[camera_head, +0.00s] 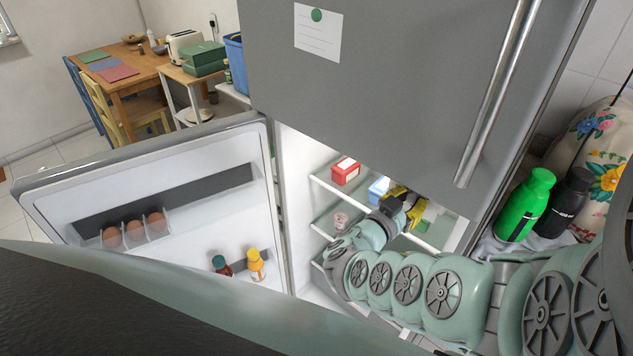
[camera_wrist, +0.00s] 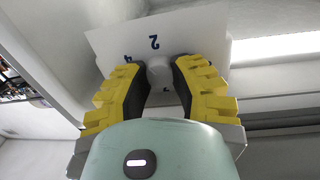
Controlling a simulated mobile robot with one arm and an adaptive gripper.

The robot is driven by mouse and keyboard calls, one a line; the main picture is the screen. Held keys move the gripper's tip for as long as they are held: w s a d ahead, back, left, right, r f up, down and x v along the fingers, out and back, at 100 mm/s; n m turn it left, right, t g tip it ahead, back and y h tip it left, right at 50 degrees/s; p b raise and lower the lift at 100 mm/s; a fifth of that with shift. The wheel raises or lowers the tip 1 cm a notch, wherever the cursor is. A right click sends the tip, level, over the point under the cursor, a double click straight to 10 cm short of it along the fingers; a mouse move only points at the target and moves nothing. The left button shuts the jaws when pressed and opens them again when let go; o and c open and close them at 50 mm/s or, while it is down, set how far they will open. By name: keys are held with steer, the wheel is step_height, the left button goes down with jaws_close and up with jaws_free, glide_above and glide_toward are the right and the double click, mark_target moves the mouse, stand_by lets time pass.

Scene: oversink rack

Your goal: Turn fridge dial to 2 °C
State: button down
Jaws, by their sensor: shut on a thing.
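The fridge dial (camera_wrist: 158,72) is a small pale knob on a white plate with dark blue numbers (camera_wrist: 133,45). In the wrist view a "2" stands upside down above the knob, a "4" is at its left, and a part-hidden mark is at its right. My gripper (camera_wrist: 160,82) has its yellow and black fingers around the knob, one on each side, shut on it. The fingers hide the lower part of the plate and the knob's pointer cannot be made out. In the head view my gripper (camera_head: 410,207) is inside the open fridge, and the dial is hidden.
The fridge door (camera_head: 150,185) stands open at left, with eggs (camera_head: 133,229) and two bottles (camera_head: 255,262) on its inside. A red box (camera_head: 345,171) and a blue-and-white box (camera_head: 379,189) sit on a shelf close to my arm. Green and black bottles (camera_head: 524,207) stand at right.

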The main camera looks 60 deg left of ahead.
steer(key=shift+m+b, duration=0.55)
steer(key=shift+m, duration=1.15)
steer(key=c, duration=0.7)
jaws_free()
steer(key=s+d, duration=0.2)
steer(key=s, duration=1)
steer(key=shift+r, duration=0.2)
